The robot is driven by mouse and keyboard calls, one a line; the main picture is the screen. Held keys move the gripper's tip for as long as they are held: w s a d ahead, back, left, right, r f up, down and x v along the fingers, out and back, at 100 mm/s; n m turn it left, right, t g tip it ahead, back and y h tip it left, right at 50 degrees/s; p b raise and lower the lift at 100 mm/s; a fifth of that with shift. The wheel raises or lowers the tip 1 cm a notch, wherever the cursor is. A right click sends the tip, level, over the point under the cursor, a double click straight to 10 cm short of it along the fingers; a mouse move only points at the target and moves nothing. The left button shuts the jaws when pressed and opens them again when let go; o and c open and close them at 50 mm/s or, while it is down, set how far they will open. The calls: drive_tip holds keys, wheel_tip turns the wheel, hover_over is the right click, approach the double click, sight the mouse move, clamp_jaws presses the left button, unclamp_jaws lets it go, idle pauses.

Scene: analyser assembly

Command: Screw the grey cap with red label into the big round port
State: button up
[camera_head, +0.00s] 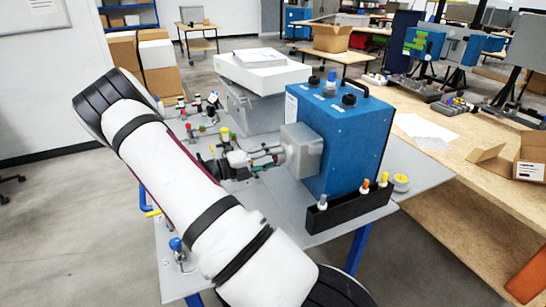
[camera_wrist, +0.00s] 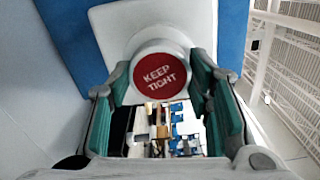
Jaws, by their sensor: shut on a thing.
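The grey cap (camera_wrist: 134,60) with its round red label (camera_wrist: 160,77) reading "KEEP TIGHT" shows in the wrist view, with the label towards the camera. My gripper (camera_wrist: 162,84) has its teal finger pads on the left and right sides of the cap and is shut on it. In the head view my gripper (camera_head: 270,158) is at the grey block (camera_head: 303,150) on the left side of the blue analyser (camera_head: 340,125). The cap is against or close to the block; the port itself is hidden, so I cannot tell how deep the cap sits.
A black rack (camera_head: 345,212) with small coloured-top parts stands before the analyser. A yellow-topped round part (camera_head: 401,183) is at its right. Small fittings (camera_head: 205,130) lie on the grey table (camera_head: 300,250) behind my arm. A white box (camera_head: 262,72) stands at the back.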

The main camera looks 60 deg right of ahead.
drive_tip(key=m+p, duration=0.1)
drive_tip(key=m, duration=0.9)
drive_tip(key=shift+w+r+m, duration=0.1)
drive_tip(key=shift+m, duration=1.3)
clamp_jaws()
drive_tip(key=o, duration=1.6)
unclamp_jaws()
drive_tip(key=shift+c, duration=0.2)
drive_tip(key=b+v, duration=0.1)
drive_tip(key=v, duration=0.6)
